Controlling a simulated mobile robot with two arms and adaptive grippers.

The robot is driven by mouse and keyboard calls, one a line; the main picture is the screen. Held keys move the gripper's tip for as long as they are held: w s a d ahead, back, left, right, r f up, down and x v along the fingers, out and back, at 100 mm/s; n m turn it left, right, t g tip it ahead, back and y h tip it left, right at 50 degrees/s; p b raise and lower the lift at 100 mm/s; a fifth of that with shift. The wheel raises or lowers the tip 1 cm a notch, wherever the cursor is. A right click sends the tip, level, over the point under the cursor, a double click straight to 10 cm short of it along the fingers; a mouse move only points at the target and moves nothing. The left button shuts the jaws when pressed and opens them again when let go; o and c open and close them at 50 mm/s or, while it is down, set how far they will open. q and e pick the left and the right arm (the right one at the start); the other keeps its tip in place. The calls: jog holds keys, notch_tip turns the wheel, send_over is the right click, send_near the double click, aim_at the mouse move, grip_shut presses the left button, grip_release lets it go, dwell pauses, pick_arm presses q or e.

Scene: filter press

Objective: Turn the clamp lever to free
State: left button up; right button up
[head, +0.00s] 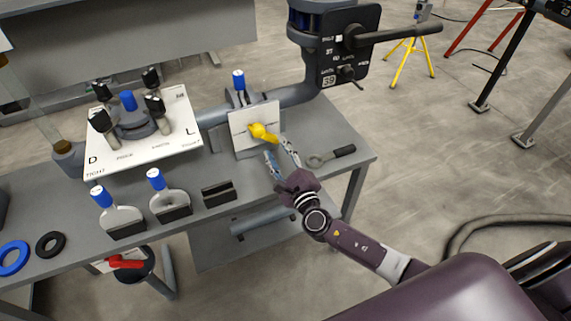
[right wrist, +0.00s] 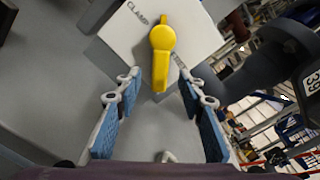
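The yellow clamp lever (head: 262,132) is mounted on a white plate (head: 243,118) near the back right of the bench. In the right wrist view the lever (right wrist: 161,55) points its long handle down towards my gripper, with a short tip at the top. The plate (right wrist: 190,25) reads CLAMP at the upper left; a second label right of the handle is too small to read surely. My right gripper (head: 279,152) is open just in front of the lever. In the wrist view its blue-padded fingers (right wrist: 160,88) stand apart on either side of the handle's end, not closed on it. My left gripper is out of view.
A white board with black knobs (head: 140,150) lies left of the lever plate. Blue-capped pieces (head: 168,192) and a dark block (head: 219,193) stand along the front. A wrench-like tool (head: 331,156) lies right of my gripper. A grey machine head (head: 335,45) rises behind.

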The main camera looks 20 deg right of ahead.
jog(key=s, duration=0.7)
jog(key=shift+s+d, duration=0.15)
jog(key=shift+s, duration=0.05)
